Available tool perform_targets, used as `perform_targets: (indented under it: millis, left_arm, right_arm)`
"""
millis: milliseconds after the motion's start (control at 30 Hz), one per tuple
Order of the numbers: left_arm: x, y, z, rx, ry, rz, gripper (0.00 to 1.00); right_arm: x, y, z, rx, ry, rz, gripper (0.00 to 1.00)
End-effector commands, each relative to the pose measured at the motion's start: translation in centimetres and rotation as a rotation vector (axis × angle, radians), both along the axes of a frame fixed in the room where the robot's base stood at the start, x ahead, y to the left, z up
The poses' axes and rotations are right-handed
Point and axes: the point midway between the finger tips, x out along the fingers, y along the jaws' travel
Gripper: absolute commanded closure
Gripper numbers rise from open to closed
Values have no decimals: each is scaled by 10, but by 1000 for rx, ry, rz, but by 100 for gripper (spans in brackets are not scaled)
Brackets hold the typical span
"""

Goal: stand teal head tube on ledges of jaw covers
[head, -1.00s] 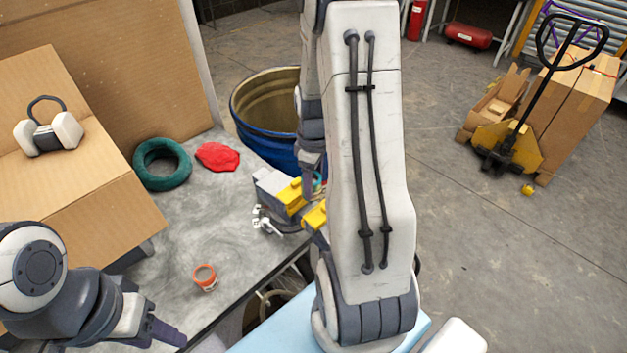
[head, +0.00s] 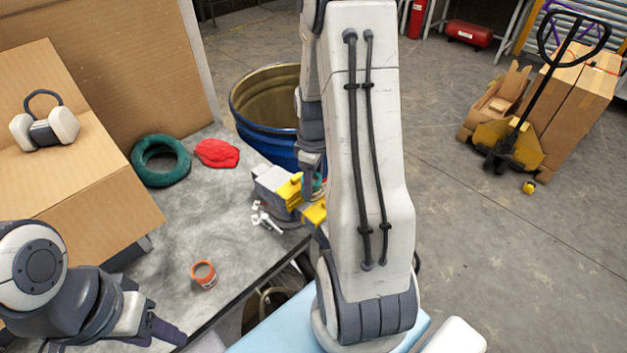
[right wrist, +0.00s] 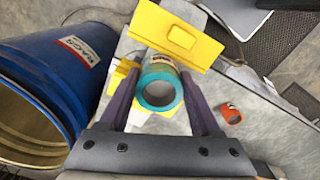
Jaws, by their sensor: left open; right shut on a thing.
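The teal head tube (right wrist: 160,88) is seen nearly end-on in the right wrist view, its open ring facing the camera. My right gripper (right wrist: 161,78) is shut on it, with one purple finger on either side. One yellow jaw cover (right wrist: 178,36) lies just beyond the tube; another yellow jaw cover (right wrist: 117,76) is partly hidden behind the left finger. I cannot tell whether the tube touches their ledges. In the head view both yellow covers (head: 290,190) show beside my right arm, which hides most of the tube. My left gripper (head: 170,333) is open and empty at lower left.
An orange-rimmed roll (head: 203,274), a teal ring (head: 160,161) and a red cloth (head: 217,153) lie on the grey table (head: 190,232). A cardboard box (head: 75,185) stands left. A blue drum (head: 262,140) stands just past the table edge, close to the jaws.

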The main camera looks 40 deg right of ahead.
Motion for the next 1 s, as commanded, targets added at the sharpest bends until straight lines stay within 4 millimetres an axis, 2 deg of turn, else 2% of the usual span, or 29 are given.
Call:
perform_targets:
  millis: [500, 800, 833, 900, 1000]
  left_arm:
    - [0, 0, -10, 0, 0, 0, 50]
    - [0, 0, -9, 0, 0, 0, 50]
    - [0, 0, -9, 0, 0, 0, 50]
    - [0, 0, -9, 0, 0, 0, 50]
    - [0, 0, -9, 0, 0, 0, 50]
  right_arm:
    - [0, 0, -13, 0, 0, 0, 100]
    - [0, 0, -14, 0, 0, 0, 100]
    - [0, 0, -14, 0, 0, 0, 24]
    - [0, 0, -14, 0, 0, 0, 1]
    - [0, 0, -14, 0, 0, 0, 1]
